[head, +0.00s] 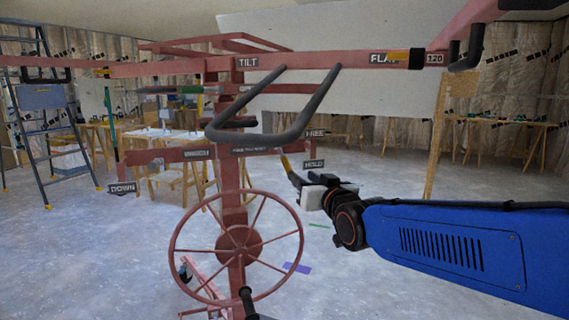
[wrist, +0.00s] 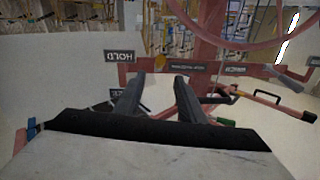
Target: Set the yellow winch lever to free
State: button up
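The yellow winch lever (head: 286,162) shows as a short yellow piece below the lift's small middle plate, left of the HOLD label (head: 313,164). The FREE label (head: 315,133) is above HOLD. In the wrist view, which is upside down, a small yellow spot (wrist: 160,61) shows beside the HOLD label (wrist: 118,57), just beyond my fingertips. My gripper (wrist: 160,78) is open with nothing seen between its fingers. In the head view my gripper (head: 303,180) is close below the lever; I cannot tell whether they touch. A finger partly hides the lower label in the wrist view.
The red lift frame carries a large spoked wheel (head: 237,250), a bent black handle (head: 275,130) and a TILT label (head: 247,63). A DOWN label (head: 122,188) is at left. A blue ladder (head: 50,130) and work tables stand behind.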

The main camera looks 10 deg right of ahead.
aim_at(283, 162)
jog(key=w, duration=0.5)
jog(key=w+a, duration=0.1)
jog(key=w, duration=0.4)
jog(key=w+a, duration=0.1)
jog(key=w, duration=0.5)
grip_shut()
